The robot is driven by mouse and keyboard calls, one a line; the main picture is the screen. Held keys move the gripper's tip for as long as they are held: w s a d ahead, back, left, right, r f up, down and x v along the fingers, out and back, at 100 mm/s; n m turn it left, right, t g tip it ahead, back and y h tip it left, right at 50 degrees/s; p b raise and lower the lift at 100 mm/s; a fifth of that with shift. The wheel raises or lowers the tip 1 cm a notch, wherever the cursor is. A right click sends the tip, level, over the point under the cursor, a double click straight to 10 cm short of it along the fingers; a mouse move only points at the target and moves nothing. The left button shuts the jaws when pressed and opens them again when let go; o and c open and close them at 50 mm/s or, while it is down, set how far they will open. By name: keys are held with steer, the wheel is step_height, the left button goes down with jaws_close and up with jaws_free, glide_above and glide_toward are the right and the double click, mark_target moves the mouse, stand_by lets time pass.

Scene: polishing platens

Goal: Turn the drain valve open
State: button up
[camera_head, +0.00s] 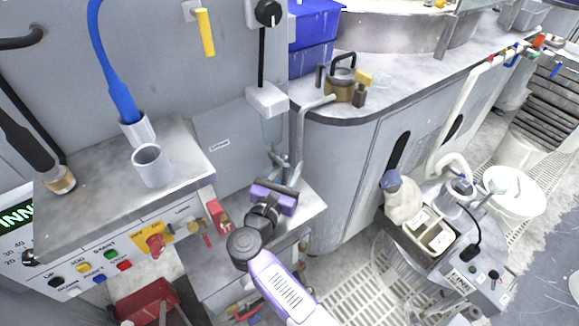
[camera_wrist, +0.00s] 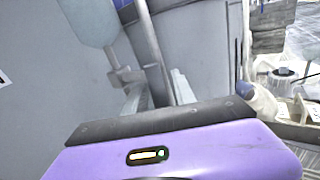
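I cannot pick out with certainty which fitting is the drain valve. A red handle (camera_head: 219,214) shows at the right front corner of the left console. More small coloured handles (camera_head: 245,312) are partly hidden low on the cabinet beside my arm.
The left console (camera_head: 95,180) carries a white cup (camera_head: 152,165) and several buttons. A curved grey bench (camera_head: 335,165) stands to the right. A pump cart (camera_head: 420,245) and a white bucket (camera_head: 514,192) stand farther right.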

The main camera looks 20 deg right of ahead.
mark_target(285, 179)
jaws_close()
steer(key=shift+f+b, duration=0.1)
steer(key=shift+b, duration=0.25)
steer(key=shift+d+r+n+t+h+b, duration=0.15)
steer(key=shift+r+n+t+h+b, duration=0.25)
steer(key=shift+b, duration=0.95)
steer(key=shift+f, duration=0.1)
steer(key=shift+o, duration=1.3)
jaws_free()
steer(key=shift+b+v, duration=0.35)
steer(key=shift+v, duration=3.55)
